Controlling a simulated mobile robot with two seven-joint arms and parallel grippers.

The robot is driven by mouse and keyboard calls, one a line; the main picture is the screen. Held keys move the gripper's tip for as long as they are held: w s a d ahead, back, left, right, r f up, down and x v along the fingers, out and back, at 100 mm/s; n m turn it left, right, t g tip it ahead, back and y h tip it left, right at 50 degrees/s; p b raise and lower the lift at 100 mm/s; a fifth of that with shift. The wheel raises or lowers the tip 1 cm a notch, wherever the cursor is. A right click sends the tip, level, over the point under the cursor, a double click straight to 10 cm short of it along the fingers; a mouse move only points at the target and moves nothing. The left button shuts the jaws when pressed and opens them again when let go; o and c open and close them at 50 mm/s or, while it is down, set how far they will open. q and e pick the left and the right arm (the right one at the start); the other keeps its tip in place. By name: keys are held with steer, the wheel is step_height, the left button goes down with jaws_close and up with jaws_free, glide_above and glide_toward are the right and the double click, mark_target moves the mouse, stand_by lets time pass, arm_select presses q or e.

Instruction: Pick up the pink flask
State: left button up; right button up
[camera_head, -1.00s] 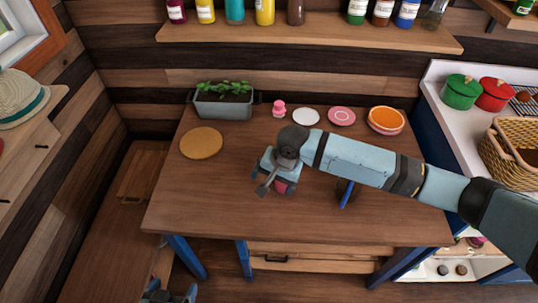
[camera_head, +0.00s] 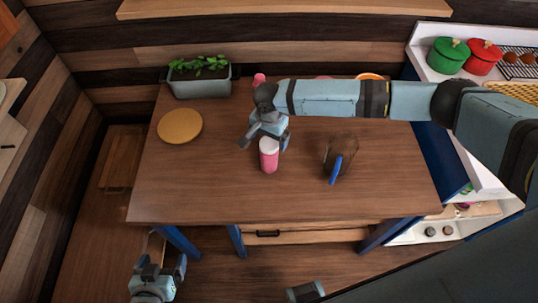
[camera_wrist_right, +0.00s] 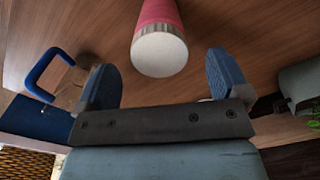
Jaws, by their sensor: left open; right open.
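The pink flask (camera_head: 269,160) with a white lid stands upright on the wooden table, left of the mug. My right gripper (camera_head: 264,142) is open and empty, just behind and above the flask's lid. In the right wrist view the flask (camera_wrist_right: 158,22) shows with its pale lid (camera_wrist_right: 159,55) towards me, between the lines of the two spread fingers (camera_wrist_right: 162,78); neither finger visibly touches it. My left gripper (camera_head: 163,266) is open and empty, low at the bottom left, in front of the table.
A brown mug (camera_head: 341,150) with a blue handle stands right of the flask. A round tan mat (camera_head: 180,126) and a planter (camera_head: 201,88) are at the left. A small pink item (camera_head: 259,79) is at the back. The table's front is clear.

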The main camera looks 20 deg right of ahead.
mark_target(269, 143)
step_height(269, 143, down, 5)
steer(key=shift+f+p, duration=0.1)
steer(key=shift+p, duration=0.25)
steer(key=c, duration=1.4)
steer(key=shift+r, duration=0.2)
